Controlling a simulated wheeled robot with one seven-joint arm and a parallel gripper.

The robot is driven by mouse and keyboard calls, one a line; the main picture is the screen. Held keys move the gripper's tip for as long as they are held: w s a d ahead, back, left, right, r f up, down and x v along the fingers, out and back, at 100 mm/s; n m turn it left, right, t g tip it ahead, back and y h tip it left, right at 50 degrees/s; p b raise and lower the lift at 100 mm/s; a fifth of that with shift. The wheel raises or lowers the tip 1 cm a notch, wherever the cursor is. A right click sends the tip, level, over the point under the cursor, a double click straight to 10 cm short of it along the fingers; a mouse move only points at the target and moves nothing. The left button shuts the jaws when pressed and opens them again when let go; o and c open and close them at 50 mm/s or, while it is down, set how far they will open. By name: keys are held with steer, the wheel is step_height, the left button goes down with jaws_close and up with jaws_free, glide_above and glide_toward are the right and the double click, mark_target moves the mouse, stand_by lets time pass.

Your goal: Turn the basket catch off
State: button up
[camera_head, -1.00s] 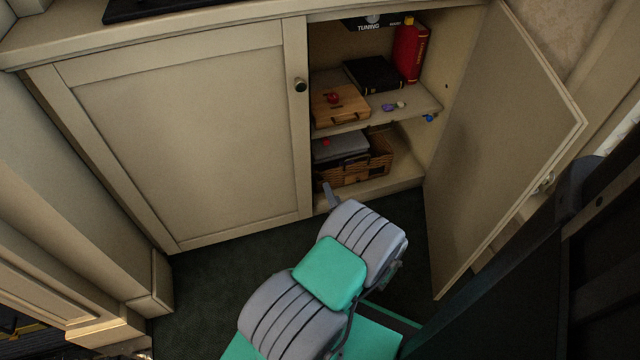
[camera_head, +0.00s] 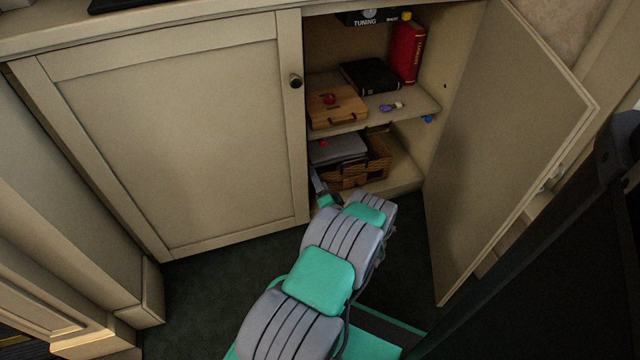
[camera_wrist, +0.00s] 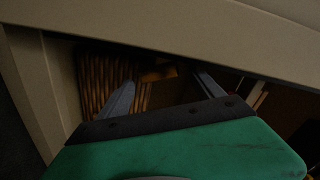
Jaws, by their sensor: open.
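A brown woven basket (camera_head: 378,168) stands on the lower shelf of the open cupboard, with a flat grey item (camera_head: 340,148) at its upper left. A small red spot (camera_head: 323,142) shows by the grey item; I cannot tell whether it belongs to the basket. I cannot clearly make out the catch. My gripper (camera_head: 320,186) is just in front of the lower shelf's left end, partly hidden by my arm. In the dark wrist view its two fingers (camera_wrist: 164,90) are spread apart with nothing seen held, and the basket's weave (camera_wrist: 103,78) shows beyond them.
The upper shelf (camera_head: 352,124) carries a wooden case (camera_head: 338,108), a black book (camera_head: 372,76), a red book (camera_head: 407,52) and small items. The left door (camera_head: 180,130) is shut. The right door (camera_head: 505,140) stands open beside my arm. Dark floor (camera_head: 215,285) is clear at left.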

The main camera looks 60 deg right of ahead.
steer(key=c, duration=1.3)
steer(key=shift+r+n, duration=0.15)
steer(key=shift+n, duration=0.55)
steer(key=shift+c, duration=0.4)
steer(key=shift+s, duration=0.1)
steer(key=o, duration=1.4)
